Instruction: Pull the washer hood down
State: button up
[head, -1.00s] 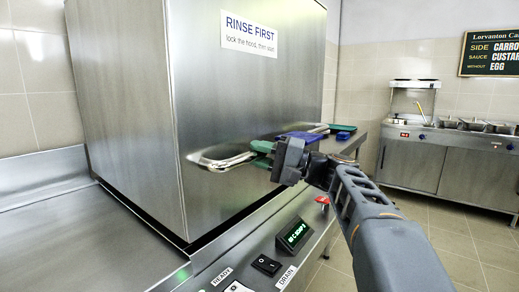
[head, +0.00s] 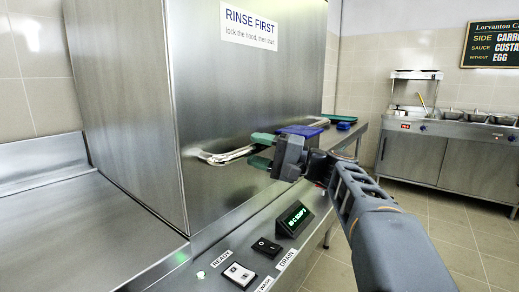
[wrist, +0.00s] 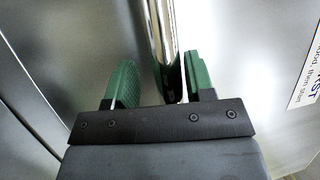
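The washer hood (head: 245,90) is a large steel box with a "RINSE FIRST" sign on its front. Its lower edge is down at the counter, with no clear gap beneath it. A shiny bar handle (head: 222,156) runs across its front and also shows in the wrist view (wrist: 158,30). My gripper (head: 259,151) is at the right part of the handle. In the wrist view, the green fingers of my gripper (wrist: 160,78) are apart, one on each side of the bar. A gap shows between the left finger and the bar.
Steel counter (head: 70,225) is clear at left. A serving station (head: 445,150) stands at the back right.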

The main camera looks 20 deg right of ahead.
jog(key=shift+r, duration=0.15)
jog(key=shift+s+d, duration=0.15)
jog(key=shift+d, duration=0.1)
jog(key=p+v, duration=0.2)
jog(key=v, duration=1.1)
jog(key=shift+p, duration=0.35)
jog(key=s+a+g+h+p, duration=0.1)
jog(key=a+g+h+p, duration=0.45)
jog(key=a+p, duration=0.65)
jog(key=s+r+n+g+h+p, duration=0.1)
jog(key=s+r+n+h+p, duration=0.2)
jog(key=s+h+p, duration=0.6)
jog(key=d+n+h+p, duration=0.1)
jog(key=n+h+p, duration=0.1)
jog(key=p, duration=0.8)
jog(key=shift+n+h, duration=0.3)
jog(key=shift+h, duration=0.05)
